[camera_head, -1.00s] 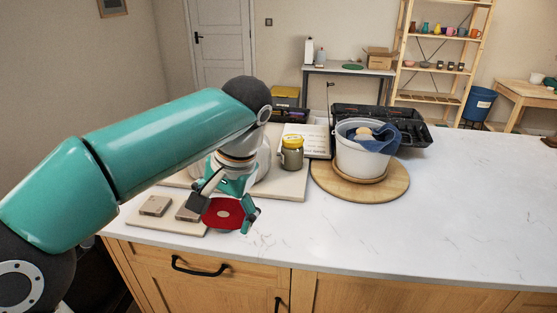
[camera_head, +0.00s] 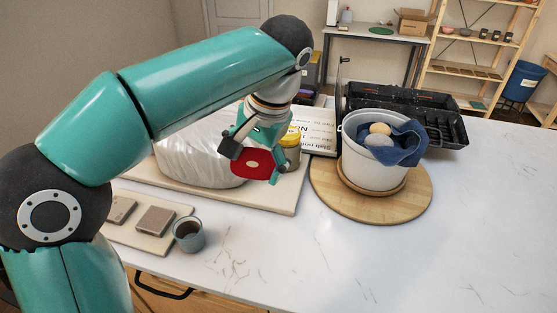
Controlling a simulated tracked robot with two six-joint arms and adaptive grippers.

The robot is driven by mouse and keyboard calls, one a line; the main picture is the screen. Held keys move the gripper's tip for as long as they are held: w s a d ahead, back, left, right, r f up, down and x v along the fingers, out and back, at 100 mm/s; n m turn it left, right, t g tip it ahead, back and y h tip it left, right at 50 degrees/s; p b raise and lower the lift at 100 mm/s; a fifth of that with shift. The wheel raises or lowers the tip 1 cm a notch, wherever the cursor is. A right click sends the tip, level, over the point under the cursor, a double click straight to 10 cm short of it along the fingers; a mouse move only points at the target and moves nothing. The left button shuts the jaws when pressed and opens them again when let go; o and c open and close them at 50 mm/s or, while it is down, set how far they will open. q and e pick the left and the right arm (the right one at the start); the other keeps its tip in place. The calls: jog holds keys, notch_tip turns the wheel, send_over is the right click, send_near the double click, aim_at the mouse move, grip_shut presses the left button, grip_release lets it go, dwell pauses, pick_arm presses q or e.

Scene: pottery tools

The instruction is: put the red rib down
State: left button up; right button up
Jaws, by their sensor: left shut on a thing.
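The red rib (camera_head: 252,163) is a flat red piece with a pale round spot in its middle. My left gripper (camera_head: 254,160) is shut on it and holds it in front of the wrapped white bundle (camera_head: 192,155) and the yellow-lidded jar (camera_head: 291,150). The rib appears to be above the pale board (camera_head: 270,204); its exact height is hard to tell. My right gripper is not in view.
A small cup (camera_head: 188,236) with dark contents stands beside a small board (camera_head: 140,237) bearing brown blocks. A white bucket (camera_head: 372,163) with a blue cloth stands on a round wooden board (camera_head: 420,200). A black tray (camera_head: 445,128) is behind. The right countertop is clear.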

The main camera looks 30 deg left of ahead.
pick_arm(q)
notch_tip(320, 180, down, 15)
jog(key=shift+a+f+b, duration=0.1)
jog(key=shift+a+b, duration=0.05)
jog(key=shift+b, duration=0.45)
jog(key=shift+s+f, duration=0.1)
jog(key=shift+f, duration=2.2)
jog(key=shift+f+b, duration=0.3)
jog(key=shift+b, duration=0.1)
jog(key=o, duration=0.8)
jog(key=shift+r, duration=0.1)
